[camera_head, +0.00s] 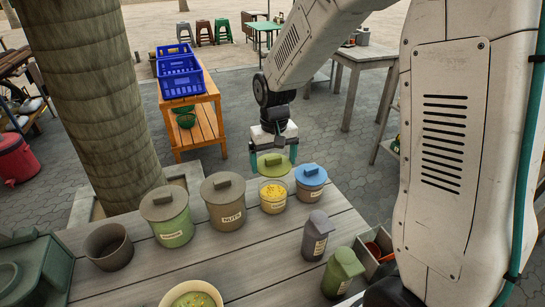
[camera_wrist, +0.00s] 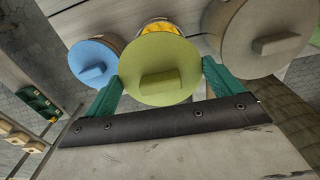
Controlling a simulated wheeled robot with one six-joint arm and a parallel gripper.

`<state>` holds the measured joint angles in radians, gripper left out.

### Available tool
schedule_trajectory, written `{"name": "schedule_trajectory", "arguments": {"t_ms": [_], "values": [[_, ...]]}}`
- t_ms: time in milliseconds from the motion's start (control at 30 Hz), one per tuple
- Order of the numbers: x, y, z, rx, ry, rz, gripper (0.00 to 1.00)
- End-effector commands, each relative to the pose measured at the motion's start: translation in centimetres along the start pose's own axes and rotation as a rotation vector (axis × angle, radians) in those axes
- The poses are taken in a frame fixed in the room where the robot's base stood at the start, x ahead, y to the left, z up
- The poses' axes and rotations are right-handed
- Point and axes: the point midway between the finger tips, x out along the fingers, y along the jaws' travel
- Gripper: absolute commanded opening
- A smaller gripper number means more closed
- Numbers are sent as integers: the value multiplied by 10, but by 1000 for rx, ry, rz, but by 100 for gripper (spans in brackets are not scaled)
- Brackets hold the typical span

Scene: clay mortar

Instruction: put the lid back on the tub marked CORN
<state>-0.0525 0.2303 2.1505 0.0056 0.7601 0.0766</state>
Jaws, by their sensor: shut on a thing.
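My gripper (camera_head: 274,158) is shut on a round yellow-green lid (camera_head: 274,168) with a bar handle. In the wrist view the lid (camera_wrist: 160,68) lies between the two green fingers (camera_wrist: 165,88). An open tub of yellow contents (camera_head: 273,197) stands on the table just below the lid in the head view; its small label looks like CORN. The lid appears raised and set toward the tub's far side, not seated. In the wrist view part of the tub's yellow contents (camera_wrist: 160,27) shows past the lid's edge; the lid hides the rest.
A blue-lidded tub (camera_head: 310,182) stands close right of the open tub, and a brown NUTS tub (camera_head: 224,200) close left. Two canisters (camera_head: 317,236) (camera_head: 342,271) stand in front.

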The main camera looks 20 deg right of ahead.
Motion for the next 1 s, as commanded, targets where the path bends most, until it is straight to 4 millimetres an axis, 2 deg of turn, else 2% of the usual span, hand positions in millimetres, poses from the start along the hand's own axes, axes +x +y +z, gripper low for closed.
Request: {"name": "schedule_trajectory", "arguments": {"t_ms": [533, 733, 1000], "values": [[49, -2, -1, -2, -2, 0, 70], [58, -3, -1, -3, 0, 0, 70], [60, -3, -1, -3, 0, 0, 70]]}}
